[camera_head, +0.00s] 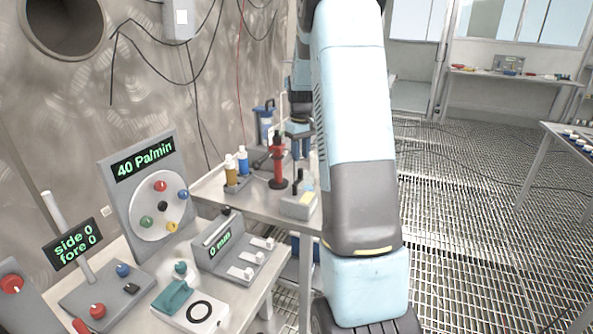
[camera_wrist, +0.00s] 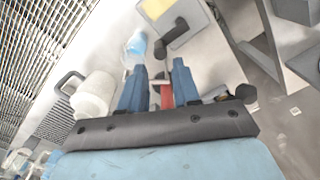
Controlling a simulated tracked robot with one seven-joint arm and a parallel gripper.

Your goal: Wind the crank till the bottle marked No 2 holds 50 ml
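A red stand (camera_head: 278,168) with a dark top and a dark side arm stands on the middle bench; I cannot tell for sure whether it is the crank. Two white-capped bottles, one yellow (camera_head: 231,172) and one blue (camera_head: 243,162), stand to its left; no No 2 mark or level is legible. My gripper (camera_head: 301,150) points down just right of the red stand, partly hidden by my arm. In the wrist view my gripper's (camera_wrist: 160,66) two blue fingers are apart, with a red part (camera_wrist: 166,97) seen between them; contact is unclear. A bottle with blue liquid (camera_wrist: 136,44) is beyond the fingertips.
A blue container (camera_head: 263,118) stands at the bench's back. A grey box (camera_head: 298,205) sits at its front right. The near bench holds a 40 Pa/min dial panel (camera_head: 150,190), a 0 mm slider box (camera_head: 235,250) and a side/fore display (camera_head: 73,245). Grated floor at right is open.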

